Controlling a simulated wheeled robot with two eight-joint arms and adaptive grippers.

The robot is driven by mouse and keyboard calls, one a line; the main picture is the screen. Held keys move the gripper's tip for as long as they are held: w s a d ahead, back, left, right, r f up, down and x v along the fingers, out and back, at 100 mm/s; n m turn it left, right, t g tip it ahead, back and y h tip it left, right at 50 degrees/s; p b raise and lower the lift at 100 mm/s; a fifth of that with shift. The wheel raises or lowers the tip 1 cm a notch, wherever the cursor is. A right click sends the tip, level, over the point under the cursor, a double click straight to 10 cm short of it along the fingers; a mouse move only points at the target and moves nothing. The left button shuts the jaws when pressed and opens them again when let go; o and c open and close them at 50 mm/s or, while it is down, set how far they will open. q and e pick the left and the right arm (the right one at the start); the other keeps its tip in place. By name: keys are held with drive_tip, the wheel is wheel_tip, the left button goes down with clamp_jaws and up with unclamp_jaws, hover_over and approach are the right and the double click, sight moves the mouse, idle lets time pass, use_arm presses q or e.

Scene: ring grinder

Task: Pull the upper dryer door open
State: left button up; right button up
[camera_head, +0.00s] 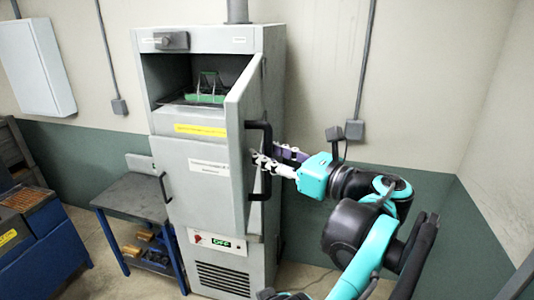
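The dryer (213,41) is a tall grey cabinet against the wall. Its upper door (237,150) stands well open, swung out toward me from the right side. The upper chamber shows a green item with a thin metal handle (207,90) inside. A black bar handle (266,135) sits on the outer face of the upper door.
A small blue-legged table (135,197) stands left of the dryer, and a blue machine (40,245) stands further left. A control panel (217,242) is below the lower door. A cable and socket (354,130) are on the wall behind my arm.

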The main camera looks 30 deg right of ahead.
use_arm(q)
drive_tip(key=v, duration=1.2)
idle(0.3)
